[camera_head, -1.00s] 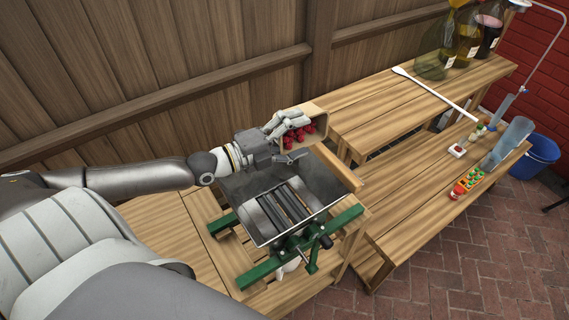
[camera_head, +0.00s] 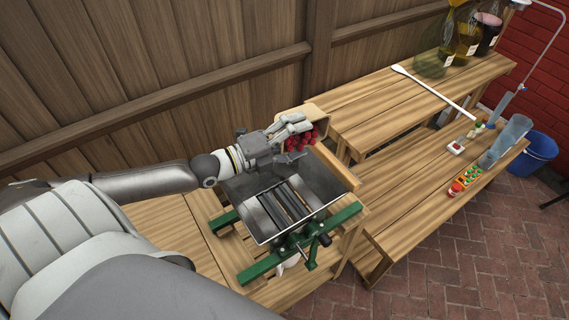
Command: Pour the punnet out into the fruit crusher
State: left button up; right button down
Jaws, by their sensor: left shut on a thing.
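The fruit crusher (camera_head: 334,178) is a grey metal hopper with ribbed rollers and a green frame on the wooden bench. My left gripper (camera_head: 290,137) is shut on the punnet (camera_head: 318,112), a light wooden box, above the hopper's back edge. The punnet is tilted, with its open side facing the hopper. Red berries (camera_head: 303,140) show inside it, near the lower lip. The hopper floor beside the rollers looks empty where it shows; part of it is hidden by my gripper. My right gripper is not in view.
A wooden fence stands close behind the crusher. A blue bucket (camera_head: 534,154) stands on the brick floor.

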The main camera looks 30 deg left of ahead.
pick_arm(q)
jog(key=shift+s+d+m+p, duration=0.15)
jog(key=shift+d+m+p, duration=0.1)
jog(key=shift+m+p, duration=0.5)
dwell(0.7)
jog(key=shift+a, duration=0.1)
jog(key=shift+m, duration=0.25)
dwell(1.6)
